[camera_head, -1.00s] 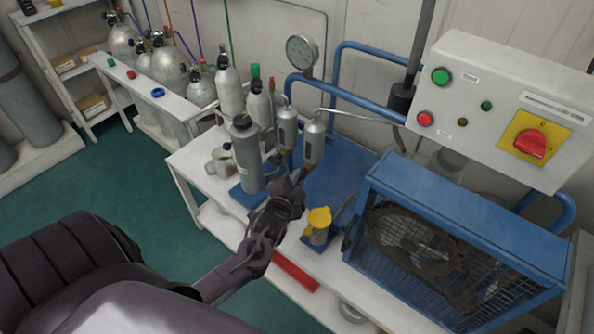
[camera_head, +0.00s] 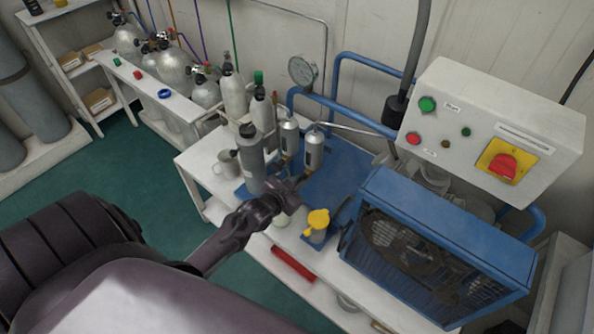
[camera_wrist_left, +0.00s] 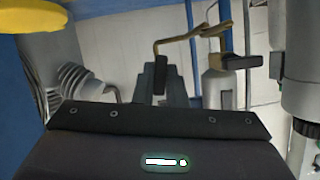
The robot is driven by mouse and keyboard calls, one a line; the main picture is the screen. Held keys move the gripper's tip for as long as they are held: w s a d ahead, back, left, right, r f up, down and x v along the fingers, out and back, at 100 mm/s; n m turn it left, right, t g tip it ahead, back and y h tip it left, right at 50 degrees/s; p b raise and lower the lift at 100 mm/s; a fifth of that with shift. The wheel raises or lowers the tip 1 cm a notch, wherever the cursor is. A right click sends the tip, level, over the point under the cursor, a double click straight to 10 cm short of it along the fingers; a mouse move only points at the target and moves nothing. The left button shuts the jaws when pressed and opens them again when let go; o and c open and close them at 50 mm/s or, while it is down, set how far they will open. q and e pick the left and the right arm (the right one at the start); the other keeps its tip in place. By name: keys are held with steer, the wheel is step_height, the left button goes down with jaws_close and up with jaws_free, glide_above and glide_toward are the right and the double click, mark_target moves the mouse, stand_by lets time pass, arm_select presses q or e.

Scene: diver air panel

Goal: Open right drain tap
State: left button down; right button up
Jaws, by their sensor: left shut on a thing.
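Two silver filter cylinders stand side by side at the blue frame. The right one (camera_head: 314,150) has the right drain tap below it, largely hidden by my left gripper (camera_head: 290,187) in the head view. The left cylinder (camera_head: 289,136) is just beside it. In the left wrist view a bent brass piece (camera_wrist_left: 190,38) with a dark end reaches down to my gripper's dark fingers (camera_wrist_left: 170,92). My left gripper is shut on what appears to be the right drain tap; the exact contact is hard to see. My right gripper is not in view.
A yellow-topped jug (camera_head: 318,222) stands close to the right of my gripper. A grey bottle (camera_head: 249,160) is to its left. The blue caged compressor (camera_head: 440,245) and a control box (camera_head: 495,130) are at the right.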

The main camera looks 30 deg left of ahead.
arm_select(q)
steer(key=shift+n, duration=0.3)
stand_by(0.4)
steer(key=c, duration=1.5)
jaws_free()
steer(key=v, duration=0.7)
steer(key=shift+s+a+r, duration=0.1)
steer(key=shift+s+r, duration=0.05)
steer(key=shift+s, duration=0.2)
